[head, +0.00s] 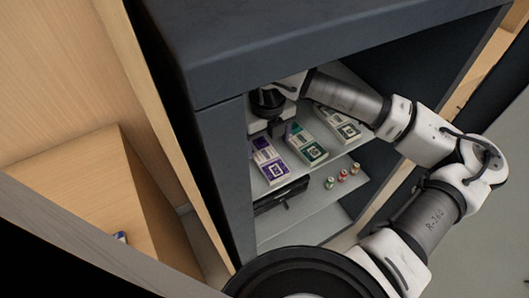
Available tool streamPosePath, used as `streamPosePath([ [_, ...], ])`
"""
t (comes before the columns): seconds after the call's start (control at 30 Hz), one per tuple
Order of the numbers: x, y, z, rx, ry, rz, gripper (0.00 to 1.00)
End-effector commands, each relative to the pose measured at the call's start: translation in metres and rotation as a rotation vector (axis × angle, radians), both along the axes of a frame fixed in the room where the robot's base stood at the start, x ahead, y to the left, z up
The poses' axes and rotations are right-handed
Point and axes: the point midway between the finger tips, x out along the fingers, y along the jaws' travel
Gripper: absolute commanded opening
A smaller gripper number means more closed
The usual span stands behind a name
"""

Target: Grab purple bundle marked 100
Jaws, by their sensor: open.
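The purple bundle (267,161) lies flat at the left end of the upper shelf inside a dark cabinet. It has a white band and a dark square mark; its number is too small to read. My gripper (280,131) is open, just above and behind the purple bundle from this view. The fingers are small and partly hidden, and I cannot tell whether they touch anything. Nothing shows between them.
A green bundle (307,146) and a grey-green bundle (341,124) lie to the right on the same shelf (325,158). Below are a black box (283,196) and several small rolls (342,176). The cabinet's top (270,42) overhangs my arm closely.

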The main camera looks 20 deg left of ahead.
Motion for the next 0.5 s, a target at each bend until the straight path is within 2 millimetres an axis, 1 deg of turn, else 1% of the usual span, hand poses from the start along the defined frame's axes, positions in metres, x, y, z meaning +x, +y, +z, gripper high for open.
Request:
streamPosePath([
  [0.17, -0.007, -0.001, -0.02, 0.001, 0.005, 0.0, 0.8],
  [0.2, -0.006, -0.001, -0.027, 0.001, 0.004, -0.001, 0.8],
  [0.3, -0.005, -0.001, -0.039, 0.001, 0.003, -0.001, 0.8],
  [0.4, -0.005, -0.001, -0.044, 0.001, 0.002, 0.0, 0.8],
  [0.5, -0.005, -0.001, -0.045, 0.0, 0.0, 0.0, 0.8],
])
